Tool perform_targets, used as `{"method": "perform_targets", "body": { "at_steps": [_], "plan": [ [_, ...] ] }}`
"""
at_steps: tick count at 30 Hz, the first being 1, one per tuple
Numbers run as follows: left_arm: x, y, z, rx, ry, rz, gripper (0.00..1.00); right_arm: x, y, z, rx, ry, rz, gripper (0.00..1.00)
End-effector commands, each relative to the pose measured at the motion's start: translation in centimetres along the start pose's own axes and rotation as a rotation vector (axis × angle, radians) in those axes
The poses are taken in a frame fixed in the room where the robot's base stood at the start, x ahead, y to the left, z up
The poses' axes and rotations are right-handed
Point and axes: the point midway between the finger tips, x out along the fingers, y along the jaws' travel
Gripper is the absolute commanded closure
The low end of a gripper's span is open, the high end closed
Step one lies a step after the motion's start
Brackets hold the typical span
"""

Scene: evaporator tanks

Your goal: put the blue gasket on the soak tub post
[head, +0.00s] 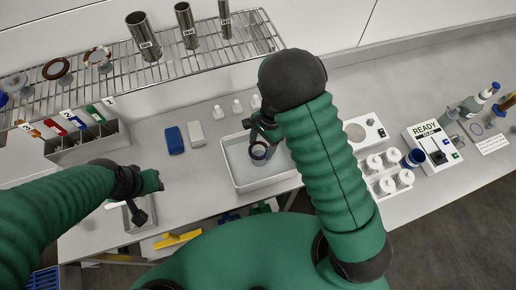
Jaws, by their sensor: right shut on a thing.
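My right gripper (262,130) is over the white soak tub (236,179), its jaws partly hidden by my arm. It is shut on a dark reddish-brown ring (259,150), which does not look blue. A pale round shape shows inside the ring; I cannot tell whether it is the tub's post or whether the ring is around it. A blue piece (3,99), perhaps the blue gasket, is cut off at the left edge by the wire rack. My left gripper (149,195) is over a small metal tray (116,207); its jaw opening is unclear.
The wire rack (200,51) holds steel cylinders (142,36) and more rings (57,68). White jars (374,163) and a READY device (433,145) stand right.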

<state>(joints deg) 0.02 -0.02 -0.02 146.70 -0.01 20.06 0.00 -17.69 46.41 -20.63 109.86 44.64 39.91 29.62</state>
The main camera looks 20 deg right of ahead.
Motion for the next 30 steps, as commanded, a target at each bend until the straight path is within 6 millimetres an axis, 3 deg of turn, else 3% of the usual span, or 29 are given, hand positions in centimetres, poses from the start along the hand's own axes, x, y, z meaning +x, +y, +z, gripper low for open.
{"method": "perform_targets", "body": {
  "at_steps": [9,11,12,22,23,27,30],
  "plan": [
    [-0.8,0.0,-0.2,0.001,0.000,0.000,0.64,5.3,-0.3,-1.3,0.002,0.000,0.006,0.80],
    [-0.8,0.0,-0.2,0.001,0.000,0.000,0.64,5.7,-0.4,-1.4,0.002,0.001,0.003,0.80],
    [-0.8,0.0,-0.2,0.001,0.000,0.000,0.64,5.8,-0.4,-1.4,0.002,0.001,0.003,0.86],
    [-0.3,0.0,-0.1,0.000,0.000,0.000,0.64,6.3,-0.4,-1.5,0.001,0.001,0.002,0.87],
    [-0.4,0.0,-0.1,0.000,0.000,0.000,0.64,6.2,-0.4,-1.5,0.001,0.001,0.002,0.35],
    [-0.4,0.0,-0.1,0.000,0.000,0.000,0.64,6.1,-0.4,-1.5,0.001,0.001,0.002,0.16],
    [-0.4,0.0,-0.1,0.001,0.000,0.000,0.64,6.1,-0.4,-1.5,0.001,0.001,0.002,0.15]
  ]
}}
